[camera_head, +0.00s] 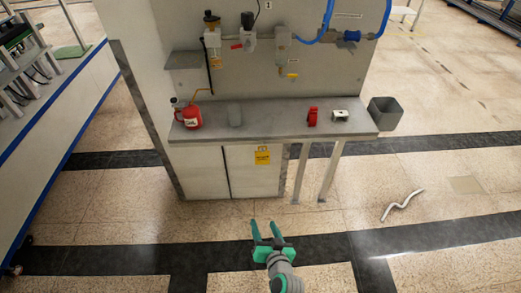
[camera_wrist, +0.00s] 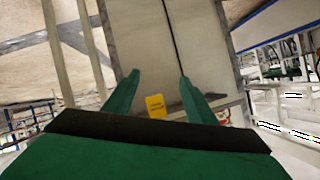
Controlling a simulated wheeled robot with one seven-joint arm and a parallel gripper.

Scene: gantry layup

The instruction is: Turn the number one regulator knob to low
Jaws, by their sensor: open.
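A grey back panel (camera_head: 340,60) above the bench carries a row of air fittings. A unit with a black knob on top (camera_head: 247,19) is near its middle, close to a small plate marked "1" (camera_head: 268,5). Left of it is a unit with an amber part and a dark top (camera_head: 211,22). The knob's setting is too small to read. My gripper (camera_head: 265,228) is open and empty, low in front of the bench and well apart from the knob. Its green fingers also show in the wrist view (camera_wrist: 159,77), facing the cabinet front; no knob can be made out there.
The bench top (camera_head: 270,115) holds a red can (camera_head: 191,117), a grey cup (camera_head: 234,115), a red item (camera_head: 312,117) and a small metal block (camera_head: 340,115). A grey bin (camera_head: 384,113) is at its right end. A bent pale pipe (camera_head: 402,205) lies on the floor at right.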

